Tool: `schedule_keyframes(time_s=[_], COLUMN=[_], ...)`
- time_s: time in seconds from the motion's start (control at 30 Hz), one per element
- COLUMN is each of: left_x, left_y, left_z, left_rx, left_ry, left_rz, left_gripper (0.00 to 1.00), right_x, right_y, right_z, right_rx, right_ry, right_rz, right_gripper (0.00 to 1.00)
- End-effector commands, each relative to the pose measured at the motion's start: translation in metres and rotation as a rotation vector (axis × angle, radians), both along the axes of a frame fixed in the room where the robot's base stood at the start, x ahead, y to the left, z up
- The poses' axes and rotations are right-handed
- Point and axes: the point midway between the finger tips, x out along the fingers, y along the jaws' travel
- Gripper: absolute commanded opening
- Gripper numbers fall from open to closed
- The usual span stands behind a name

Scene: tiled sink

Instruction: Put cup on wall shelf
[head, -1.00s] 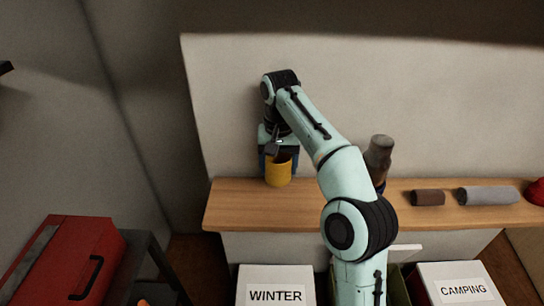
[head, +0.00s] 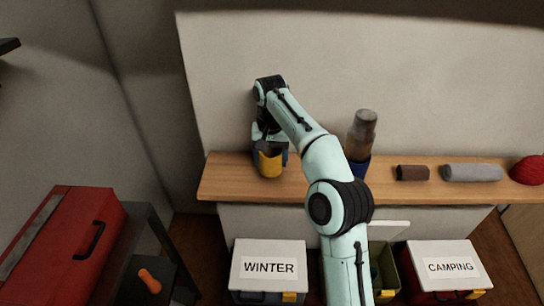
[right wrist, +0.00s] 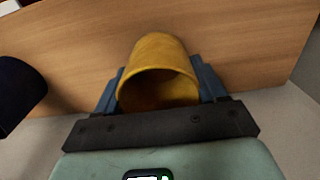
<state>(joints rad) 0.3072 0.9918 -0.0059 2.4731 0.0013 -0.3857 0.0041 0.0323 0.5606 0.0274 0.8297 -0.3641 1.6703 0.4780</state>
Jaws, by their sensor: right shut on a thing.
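The yellow cup (head: 270,165) is at the left part of the wooden wall shelf (head: 225,182), upright over its top. Its base is at or very near the board; I cannot tell if it touches. My right gripper (head: 269,152) comes down from above and is shut on the cup, with its arm crossing in front of the shelf. In the right wrist view the cup (right wrist: 160,72) sits between the two blue fingers, its open rim facing the camera and wood (right wrist: 240,40) behind it. My left gripper is not in view.
A grey-brown bottle (head: 362,130) in a dark blue holder stands right of the cup, partly behind my arm. Brown (head: 412,173) and grey (head: 472,173) rolls and a red object (head: 528,170) lie farther right.

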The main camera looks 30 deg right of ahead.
Motion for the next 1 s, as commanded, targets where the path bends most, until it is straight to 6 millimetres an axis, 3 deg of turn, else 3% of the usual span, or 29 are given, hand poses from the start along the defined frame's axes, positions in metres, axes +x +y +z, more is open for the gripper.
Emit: schedule_keyframes(time_s=[0.87, 0.9, 0.97, 1.0], left_x=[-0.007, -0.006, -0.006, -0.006], left_y=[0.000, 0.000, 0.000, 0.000], left_z=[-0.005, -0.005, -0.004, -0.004], left_rx=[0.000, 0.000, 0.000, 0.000], left_ry=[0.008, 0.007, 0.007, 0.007], left_rz=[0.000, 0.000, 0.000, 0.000], left_gripper=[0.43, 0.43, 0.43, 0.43], right_x=[-0.001, 0.000, 0.000, 0.000], right_y=[0.000, 0.000, 0.000, 0.000], right_z=[-0.013, -0.012, -0.012, -0.012], right_rx=[0.000, 0.001, 0.000, 0.000], right_ry=[0.001, 0.001, 0.000, 0.000], right_rz=[0.000, 0.000, 0.000, 0.000], right_gripper=[0.36, 0.83, 1.00, 1.00])
